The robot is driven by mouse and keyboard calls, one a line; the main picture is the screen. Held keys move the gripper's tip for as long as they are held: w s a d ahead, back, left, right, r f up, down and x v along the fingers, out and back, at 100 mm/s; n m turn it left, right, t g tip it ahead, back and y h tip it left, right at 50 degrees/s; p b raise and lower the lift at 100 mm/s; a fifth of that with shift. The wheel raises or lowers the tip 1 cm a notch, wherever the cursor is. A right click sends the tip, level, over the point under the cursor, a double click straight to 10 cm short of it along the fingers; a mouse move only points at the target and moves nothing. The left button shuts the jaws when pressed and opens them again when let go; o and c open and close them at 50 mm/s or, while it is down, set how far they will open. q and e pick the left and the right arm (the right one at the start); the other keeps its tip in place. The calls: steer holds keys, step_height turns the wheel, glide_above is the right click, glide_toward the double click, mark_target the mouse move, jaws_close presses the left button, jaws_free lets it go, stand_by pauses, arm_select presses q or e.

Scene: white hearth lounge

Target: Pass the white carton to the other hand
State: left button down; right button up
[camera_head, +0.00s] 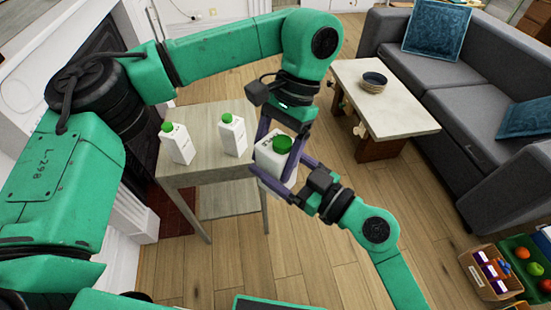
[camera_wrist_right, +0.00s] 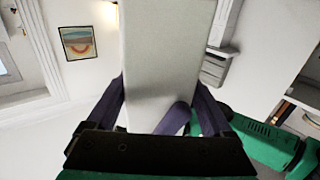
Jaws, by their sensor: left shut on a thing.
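The white carton (camera_head: 272,160) has a green cap and hangs tilted between my two grippers in the head view. My left gripper (camera_head: 276,150) comes down from above and is shut on the carton's upper part. My right gripper (camera_head: 280,174) reaches in from the lower right with its fingers spread either side of the carton, apparently open. In the right wrist view the carton's plain side (camera_wrist_right: 165,60) fills the space between the purple fingers; finger contact is hard to judge.
Two similar cartons (camera_head: 178,143) (camera_head: 232,134) stand on the pale wooden table (camera_head: 205,179) at left. A low table (camera_head: 392,105) with a bowl (camera_head: 373,82) and a grey sofa (camera_head: 445,95) are at right. Crates (camera_head: 490,272) of goods lie at lower right.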

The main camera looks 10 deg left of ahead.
steer(key=c, duration=1)
arm_select(q)
jaws_free()
arm_select(e)
jaws_close()
